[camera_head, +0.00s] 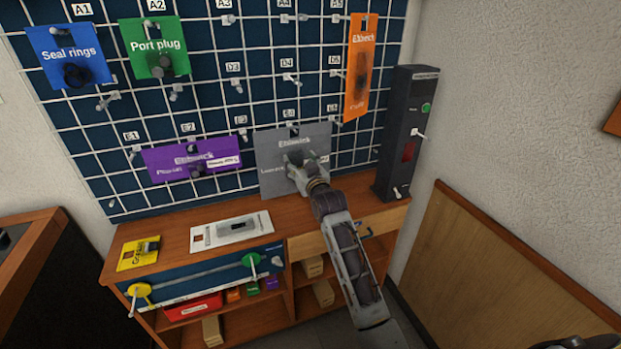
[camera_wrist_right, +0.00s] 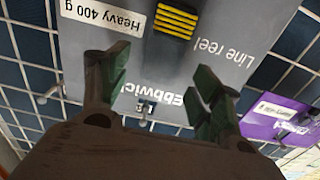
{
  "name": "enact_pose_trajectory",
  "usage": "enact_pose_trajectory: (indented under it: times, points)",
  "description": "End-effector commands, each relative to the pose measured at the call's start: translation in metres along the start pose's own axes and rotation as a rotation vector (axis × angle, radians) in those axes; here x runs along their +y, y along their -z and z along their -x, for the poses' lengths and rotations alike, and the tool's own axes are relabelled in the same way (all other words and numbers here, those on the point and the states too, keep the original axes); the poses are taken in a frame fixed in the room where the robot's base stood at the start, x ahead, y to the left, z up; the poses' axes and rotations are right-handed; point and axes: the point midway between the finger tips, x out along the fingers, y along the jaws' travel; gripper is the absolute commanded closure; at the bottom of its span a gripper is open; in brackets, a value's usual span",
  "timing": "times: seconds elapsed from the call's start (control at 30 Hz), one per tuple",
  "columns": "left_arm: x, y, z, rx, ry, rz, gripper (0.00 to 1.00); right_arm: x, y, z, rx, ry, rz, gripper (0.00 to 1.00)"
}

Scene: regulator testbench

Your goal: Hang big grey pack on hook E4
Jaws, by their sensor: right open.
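The big grey pack (camera_head: 270,183) is upright against the grid panel, directly under the E4 label (camera_head: 289,113). Its top edge is at hook E4 (camera_head: 294,130), and it appears to hang there. In the right wrist view the pack (camera_wrist_right: 225,50) appears upside down, with "Line reel" and "Heavy 400 g" print. A metal hook end (camera_wrist_right: 146,110) shows at its top-edge slot. My right gripper (camera_head: 305,158) is in front of the pack, covering part of its face. Its fingers (camera_wrist_right: 160,80) are spread, with nothing clearly held between them. My left gripper is out of view.
A purple pack (camera_head: 165,168) hangs left of the grey one, and an orange pack (camera_head: 357,60) hangs upper right. A dark upright box (camera_head: 402,140) stands at the bench's right end. A white device (camera_head: 205,240) and yellow pack (camera_head: 128,257) lie on the wooden bench (camera_head: 180,238).

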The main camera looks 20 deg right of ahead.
Motion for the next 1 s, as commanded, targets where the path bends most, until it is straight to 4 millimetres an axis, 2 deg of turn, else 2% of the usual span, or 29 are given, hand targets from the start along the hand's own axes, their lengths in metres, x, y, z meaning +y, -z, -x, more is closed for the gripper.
enact_pose_trajectory:
  times: [1.0]
  points:
    - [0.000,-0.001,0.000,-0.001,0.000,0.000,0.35,0.000,0.000,0.092,0.000,0.000,0.000,0.35]
